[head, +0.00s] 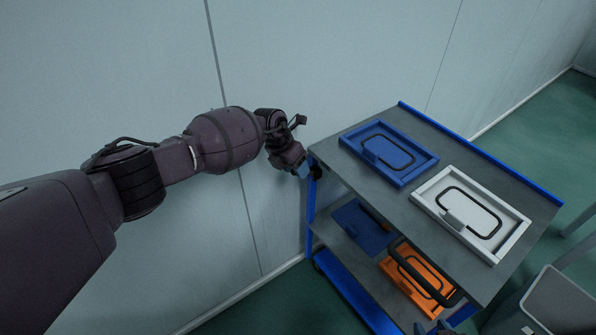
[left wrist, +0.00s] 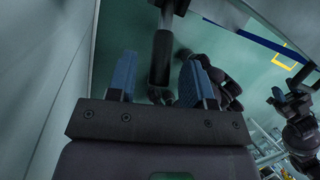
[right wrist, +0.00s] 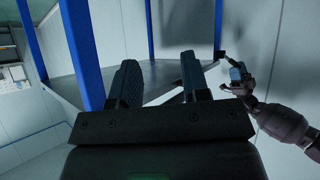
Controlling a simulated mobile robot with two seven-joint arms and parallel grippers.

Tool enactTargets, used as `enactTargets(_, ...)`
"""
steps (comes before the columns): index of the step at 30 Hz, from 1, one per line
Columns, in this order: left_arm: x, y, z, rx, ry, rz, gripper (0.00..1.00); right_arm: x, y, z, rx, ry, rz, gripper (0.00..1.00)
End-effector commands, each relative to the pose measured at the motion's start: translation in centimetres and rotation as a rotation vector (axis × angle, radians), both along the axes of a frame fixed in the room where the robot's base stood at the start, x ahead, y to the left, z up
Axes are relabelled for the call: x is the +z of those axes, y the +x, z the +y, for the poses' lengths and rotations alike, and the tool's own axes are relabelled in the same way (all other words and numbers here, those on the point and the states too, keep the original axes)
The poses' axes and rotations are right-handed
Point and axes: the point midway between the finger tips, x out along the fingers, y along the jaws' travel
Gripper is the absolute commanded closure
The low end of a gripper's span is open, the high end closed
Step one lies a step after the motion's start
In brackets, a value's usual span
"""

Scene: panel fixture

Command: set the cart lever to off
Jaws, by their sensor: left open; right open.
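The cart (head: 385,213) has blue posts and a grey top. On its top lie a blue panel (head: 372,135) and a white panel (head: 505,246), each with a black looped outline and a small block in its own colour. I cannot tell which part is the cart lever, or its setting. My left gripper (head: 303,170) is open at the cart's left corner. In the left wrist view a dark bar (left wrist: 162,58) shows between its open fingers (left wrist: 160,82); contact is unclear. My right gripper (right wrist: 160,85) is open, low beside the cart; only its tip (head: 445,328) shows in the head view.
The lower shelf holds a blue panel (head: 358,225) and an orange panel (head: 408,283). A black curved handle (head: 402,262) crosses in front of the orange one. A pale wall (head: 330,60) stands close behind my left arm. A grey object (head: 558,300) stands at lower right.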

Motion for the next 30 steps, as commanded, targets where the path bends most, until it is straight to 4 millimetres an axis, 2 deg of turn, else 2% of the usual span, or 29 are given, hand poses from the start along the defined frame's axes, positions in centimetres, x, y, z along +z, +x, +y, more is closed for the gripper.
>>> enactTargets(1,1.6,0.1,0.5,0.0,0.001,-0.009,0.53,0.6,0.0,0.0,-0.002,0.001,-0.007,0.57)
enactTargets(3,2.9,0.1,0.9,-0.001,0.001,-0.009,0.53,0.7,-0.2,-0.1,-0.005,0.001,-0.003,0.57)
enactTargets(12,6.9,-0.2,2.7,0.0,0.002,-0.005,0.53,0.9,-0.9,0.0,-0.018,0.009,0.008,0.57)
enactTargets(18,7.9,-0.3,3.1,0.0,0.001,-0.001,0.53,0.9,-0.9,-0.1,-0.02,0.009,0.01,0.57)
enactTargets(30,7.9,-0.3,3.1,0.0,0.001,-0.001,0.53,1.0,-0.8,-0.2,-0.014,0.004,0.005,0.57)
